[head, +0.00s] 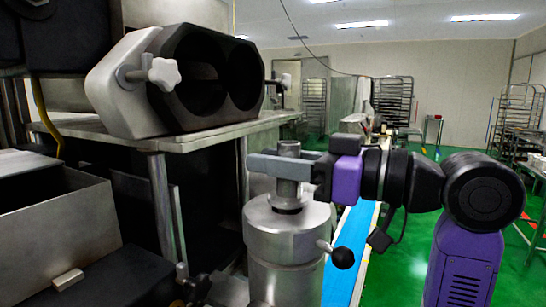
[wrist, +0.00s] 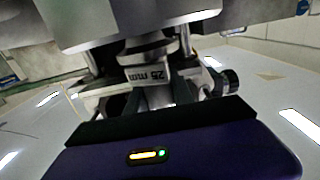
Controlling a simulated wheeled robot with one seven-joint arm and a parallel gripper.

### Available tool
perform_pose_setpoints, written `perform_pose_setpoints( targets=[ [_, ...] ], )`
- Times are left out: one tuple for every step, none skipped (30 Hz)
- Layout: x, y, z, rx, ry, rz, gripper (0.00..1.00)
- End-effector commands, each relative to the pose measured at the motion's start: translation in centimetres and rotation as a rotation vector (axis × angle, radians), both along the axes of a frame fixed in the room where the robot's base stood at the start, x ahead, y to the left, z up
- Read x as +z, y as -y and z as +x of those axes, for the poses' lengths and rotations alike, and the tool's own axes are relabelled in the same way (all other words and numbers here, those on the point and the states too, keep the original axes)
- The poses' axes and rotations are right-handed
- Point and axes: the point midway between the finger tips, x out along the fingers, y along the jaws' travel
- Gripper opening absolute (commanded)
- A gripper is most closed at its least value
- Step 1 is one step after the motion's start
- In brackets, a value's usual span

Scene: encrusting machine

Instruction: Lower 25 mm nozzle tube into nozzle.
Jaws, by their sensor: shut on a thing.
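The 25 mm nozzle tube (head: 288,192) is a grey metal tube, held upright over the nozzle. The nozzle (head: 283,245) is a wide steel cylinder with a round opening in its top and a black-knobbed side handle. My gripper (head: 284,164) is shut on the upper part of the tube, reaching in from the right. The tube's lower end is at the dark opening and seems lined up with it; how far it is inside is hidden. In the wrist view the tube (wrist: 147,76) shows its "25 mm" label close to my gripper.
A black twin-bore block (head: 205,75) with white hand knobs stands on the machine table behind and left. A steel hopper (head: 50,220) is at the left. A blue conveyor belt (head: 350,250) runs behind the nozzle.

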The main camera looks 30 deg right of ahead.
Motion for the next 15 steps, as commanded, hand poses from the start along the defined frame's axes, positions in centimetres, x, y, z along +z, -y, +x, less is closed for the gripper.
perform_pose_setpoints(
  targets=[
    [-0.55, 0.00, -0.01, 0.000, 0.001, 0.001, 0.00],
    [-0.70, 0.01, -0.02, 0.000, 0.001, 0.001, 0.00],
    [-0.84, 0.00, -0.01, 0.000, 0.001, 0.001, 0.00],
    [-0.90, 0.00, -0.01, 0.000, 0.001, 0.001, 0.00],
    [-0.93, 0.00, -0.02, 0.000, 0.001, 0.001, 0.00],
    [-0.92, 0.00, -0.01, 0.000, 0.001, 0.001, 0.00],
    [-0.89, 0.00, -0.02, 0.000, 0.001, 0.001, 0.00],
    [-0.86, 0.00, -0.02, 0.000, 0.001, 0.000, 0.00],
    [-0.85, 0.00, -0.01, 0.000, 0.001, 0.000, 0.00],
    [-0.84, 0.00, -0.02, 0.000, 0.001, 0.000, 0.00],
    [-0.84, 0.00, -0.02, 0.000, 0.001, 0.000, 0.00],
    [-0.84, 0.00, -0.01, 0.000, 0.001, 0.000, 0.00],
    [-0.84, 0.00, -0.02, 0.000, 0.001, 0.000, 0.00],
    [-0.84, 0.00, -0.02, 0.000, 0.001, 0.000, 0.00],
    [-0.84, 0.00, -0.01, 0.000, 0.001, 0.000, 0.30]
  ],
)
